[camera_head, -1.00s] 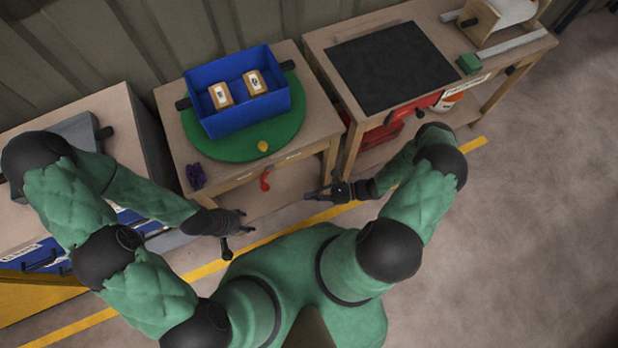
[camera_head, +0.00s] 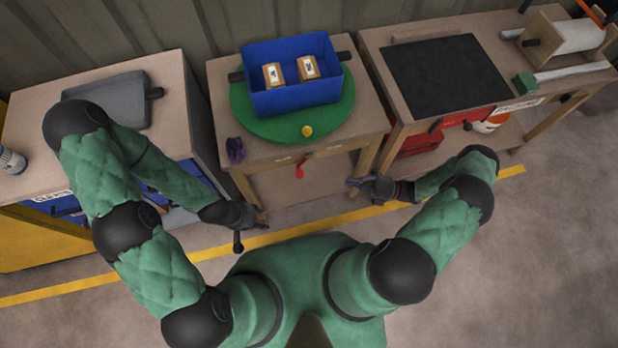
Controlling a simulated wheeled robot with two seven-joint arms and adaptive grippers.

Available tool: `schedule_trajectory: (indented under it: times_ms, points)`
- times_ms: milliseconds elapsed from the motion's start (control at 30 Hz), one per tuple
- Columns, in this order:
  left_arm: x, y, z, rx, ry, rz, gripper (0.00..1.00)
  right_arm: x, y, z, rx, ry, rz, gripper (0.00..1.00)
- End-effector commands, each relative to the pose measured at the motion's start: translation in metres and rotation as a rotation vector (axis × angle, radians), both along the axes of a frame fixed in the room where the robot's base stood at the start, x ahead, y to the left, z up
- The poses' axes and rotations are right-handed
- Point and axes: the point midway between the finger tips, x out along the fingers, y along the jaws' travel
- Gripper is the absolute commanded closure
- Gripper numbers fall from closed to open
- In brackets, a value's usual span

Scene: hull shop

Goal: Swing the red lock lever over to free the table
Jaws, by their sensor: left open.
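The red lock lever (camera_head: 300,169) hangs below the front edge of the middle wooden bench (camera_head: 215,95). The round green table (camera_head: 345,105) lies on that bench. A blue bin (camera_head: 295,101) holding two small brown boxes (camera_head: 273,75) stands on it, with a dark handle at each side. My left gripper (camera_head: 250,238) is open and empty, in front of the bench's left leg, left of and nearer me than the lever. My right gripper (camera_head: 362,190) looks open and empty, right of the lever. Neither gripper touches the lever.
A yellow knob (camera_head: 307,131) sits at the green table's front edge. A purple object (camera_head: 235,150) lies on the bench's front left corner. A left bench carries a grey tray (camera_head: 110,95). A right bench has a black mat (camera_head: 445,75). The floor at right is clear.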

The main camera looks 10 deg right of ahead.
Motion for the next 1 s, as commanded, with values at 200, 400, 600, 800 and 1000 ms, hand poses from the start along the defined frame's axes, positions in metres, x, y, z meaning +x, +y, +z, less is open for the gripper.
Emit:
schedule_trajectory:
  times_ms: [200,400,600,800,1000]
  points:
    - [0.0,0.0,-0.002,0.0,0.0,0.0,0.48,0.002,-0.003,0.004,0.049,0.087,0.021,1.0]
    - [0.0,0.0,-0.006,0.0,0.0,0.0,0.48,0.008,0.019,0.008,0.05,0.089,0.025,1.0]
    - [0.0,0.0,-0.012,0.0,0.0,0.0,0.48,0.02,0.054,0.015,0.049,0.087,0.025,1.0]
    - [0.0,0.0,-0.019,0.0,0.0,0.0,0.48,0.031,0.088,0.022,0.049,0.087,0.025,1.0]
    - [0.0,0.0,-0.027,0.0,0.0,0.0,0.48,0.04,0.113,0.027,0.046,0.087,0.023,1.0]
